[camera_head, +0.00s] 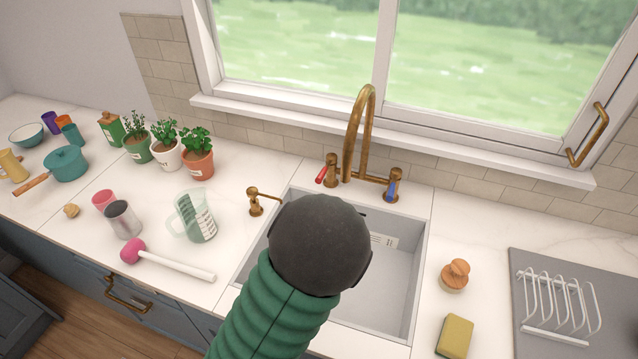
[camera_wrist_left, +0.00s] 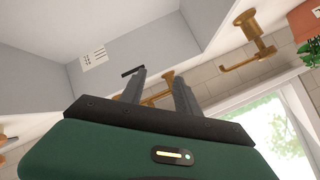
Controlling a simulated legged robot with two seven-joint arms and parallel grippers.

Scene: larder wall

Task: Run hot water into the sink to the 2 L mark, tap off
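The grey sink (camera_head: 405,285) is partly hidden by my left arm. I see no water in its visible part. The brass tap (camera_head: 352,130) arches behind it, with no visible stream. Its red-marked handle (camera_head: 329,172) is at the left and its blue-marked handle (camera_head: 393,184) at the right. A white marked label (camera_head: 384,240) is on the sink's back wall; it also shows in the wrist view (camera_wrist_left: 94,57). My left gripper (camera_wrist_left: 157,84) has its fingers apart, with brass parts (camera_wrist_left: 158,98) visible beyond them. My dark wrist hides them in the head view. My right gripper is out of view.
A brass soap dispenser (camera_head: 257,201) stands left of the sink. A measuring jug (camera_head: 195,217), a pink-headed white-handled tool (camera_head: 170,262) and potted herbs (camera_head: 166,148) are farther left. A wooden brush (camera_head: 455,275), yellow sponge (camera_head: 455,337) and wire rack (camera_head: 557,305) are right.

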